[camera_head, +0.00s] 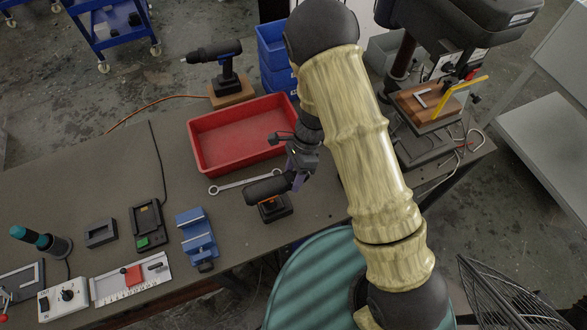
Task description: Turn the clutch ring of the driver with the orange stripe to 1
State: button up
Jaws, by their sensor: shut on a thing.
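The driver with the orange stripe (264,190) stands on the workbench just below the red tray. Its body is black, with a battery base below, and its front end points right. My gripper (294,179) comes down from above at this front end and is shut around it where the clutch ring sits. The ring, its numbers and its mark are too small and covered to read. A second black driver (216,52) with a blue accent stands on a wooden block (232,92) at the back, apart from my gripper.
The red tray (197,152) lies empty behind the held driver, with a wrench (246,182) in front of it. A blue vise (196,237), a charger (147,222) and a slide gauge (130,280) are to the left. A drill press (430,115) stands right.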

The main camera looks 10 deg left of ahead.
jog(key=g+h+p, duration=0.1)
jog(key=g+p, duration=0.1)
jog(key=shift+w+a+p, duration=0.1)
jog(key=shift+w+p, duration=0.1)
jog(key=shift+p, duration=0.15)
jog(key=shift+w+f+m+g+h, duration=0.15)
jog(key=shift+m+g+h, duration=0.25)
jog(key=shift+g, duration=0.4)
jog(key=g+b, duration=0.1)
jog(key=g+h+b, duration=0.1)
jog(key=b, duration=0.1)
jog(key=shift+a+f+m+g, duration=0.1)
jog(key=shift+f+m+g, duration=0.3)
jog(key=shift+g+h+b, duration=0.4)
jog(key=shift+g+b, duration=0.3)
jog(key=shift+b, duration=0.4)
jog(key=shift+r+m+g, duration=0.1)
jog(key=shift+m+g, duration=0.2)
jog(key=o, duration=1)
jog(key=shift+a, duration=0.1)
jog(key=shift+w+r, duration=0.15)
